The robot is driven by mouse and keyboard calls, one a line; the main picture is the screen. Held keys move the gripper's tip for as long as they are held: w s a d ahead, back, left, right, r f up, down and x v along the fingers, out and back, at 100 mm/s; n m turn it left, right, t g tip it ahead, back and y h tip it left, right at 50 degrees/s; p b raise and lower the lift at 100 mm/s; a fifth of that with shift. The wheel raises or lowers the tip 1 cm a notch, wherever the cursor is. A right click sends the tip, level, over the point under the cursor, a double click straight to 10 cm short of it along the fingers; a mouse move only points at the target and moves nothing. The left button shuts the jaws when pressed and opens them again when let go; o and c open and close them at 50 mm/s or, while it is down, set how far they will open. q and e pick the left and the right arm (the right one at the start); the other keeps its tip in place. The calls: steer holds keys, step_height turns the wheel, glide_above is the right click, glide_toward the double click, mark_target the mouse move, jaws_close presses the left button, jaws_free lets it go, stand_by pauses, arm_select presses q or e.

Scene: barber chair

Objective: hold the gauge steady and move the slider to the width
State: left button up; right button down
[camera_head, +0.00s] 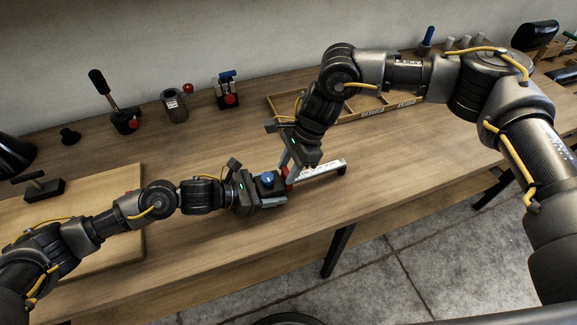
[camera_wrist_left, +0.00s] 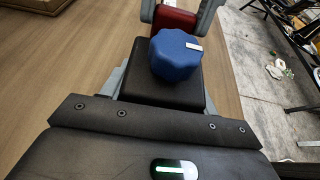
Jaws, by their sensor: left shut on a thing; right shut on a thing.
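The gauge (camera_head: 322,169) lies near the front edge of the table, with a pale scale bar, a black end block and a blue knob (camera_head: 267,179). The knob also shows in the left wrist view (camera_wrist_left: 176,56), on top of the black block (camera_wrist_left: 165,90). My left gripper (camera_head: 270,190) is shut on the black block, fingers along its sides. The red slider (camera_wrist_left: 176,20) sits just beyond the block. My right gripper (camera_head: 288,174) comes down from above and is shut on the slider, which it mostly hides in the head view. The scale reading is too small to tell.
A divided wooden tray (camera_head: 345,112) stands behind the right arm. A black-handled clamp (camera_head: 123,118), a dark cylinder (camera_head: 174,107) and a blue-and-red fixture (camera_head: 227,92) stand at the back. A wooden board (camera_head: 115,215) lies at left. The front table edge is close to the gauge.

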steer(key=w+d, duration=0.1)
steer(key=d, duration=0.3)
steer(key=w+d, duration=0.2)
steer(key=d, duration=0.1)
steer(key=w+d, duration=0.1)
steer(key=d, duration=0.3)
steer(key=shift+w+d, duration=0.15)
steer(key=shift+d, duration=0.2)
steer(key=c, duration=1.4)
jaws_free()
steer(key=o, duration=0.5)
steer(key=shift+a, duration=0.1)
steer(key=v, duration=1.2)
arm_select(q)
steer(key=o, duration=1.4)
